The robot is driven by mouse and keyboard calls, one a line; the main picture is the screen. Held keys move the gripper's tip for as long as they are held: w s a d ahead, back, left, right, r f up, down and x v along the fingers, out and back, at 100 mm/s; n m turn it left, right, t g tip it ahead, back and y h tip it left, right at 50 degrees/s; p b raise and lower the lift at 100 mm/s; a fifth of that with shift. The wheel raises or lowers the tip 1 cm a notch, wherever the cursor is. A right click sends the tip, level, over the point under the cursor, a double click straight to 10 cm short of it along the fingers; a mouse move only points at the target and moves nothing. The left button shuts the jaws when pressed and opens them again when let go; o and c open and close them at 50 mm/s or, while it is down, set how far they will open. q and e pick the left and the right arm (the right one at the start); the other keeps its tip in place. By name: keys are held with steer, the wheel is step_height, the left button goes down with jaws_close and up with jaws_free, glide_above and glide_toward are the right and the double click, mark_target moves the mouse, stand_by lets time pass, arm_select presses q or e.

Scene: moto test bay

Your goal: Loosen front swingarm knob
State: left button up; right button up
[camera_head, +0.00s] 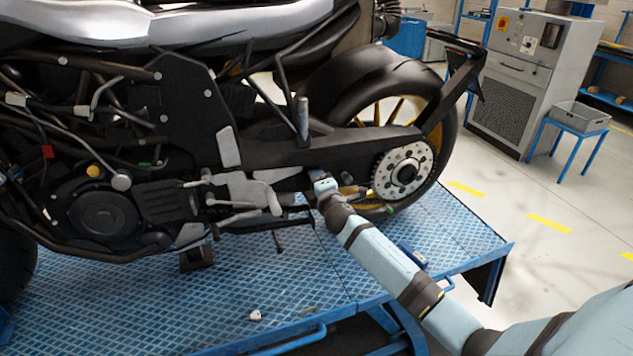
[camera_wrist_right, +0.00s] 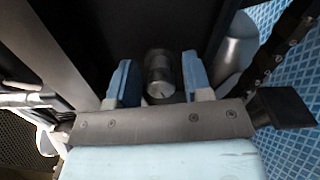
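In the right wrist view, a short grey metal cylinder, which looks like the front swingarm knob (camera_wrist_right: 158,70), has a small notch in its near end. My right gripper (camera_wrist_right: 160,84) is open, with one blue finger on each side of the knob and a visible gap on both sides. In the head view, my right gripper (camera_head: 321,180) is under the black swingarm (camera_head: 290,152) of the motorcycle. The knob cannot be made out there. My left gripper is not in view.
The rear sprocket (camera_head: 404,171) and wheel are right of my right gripper. The silver footpeg bracket (camera_head: 247,188) is close on its left. The motorcycle stands on a blue lift table (camera_head: 455,228). In the right wrist view, a drive chain (camera_wrist_right: 268,62) runs along the right.

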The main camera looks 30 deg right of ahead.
steer(key=shift+s, duration=0.15)
steer(key=shift+s+a+f, duration=0.1)
steer(key=shift+s+f, duration=0.05)
steer(key=shift+s, duration=0.15)
steer(key=b+v, duration=0.2)
steer(key=v, duration=1.1)
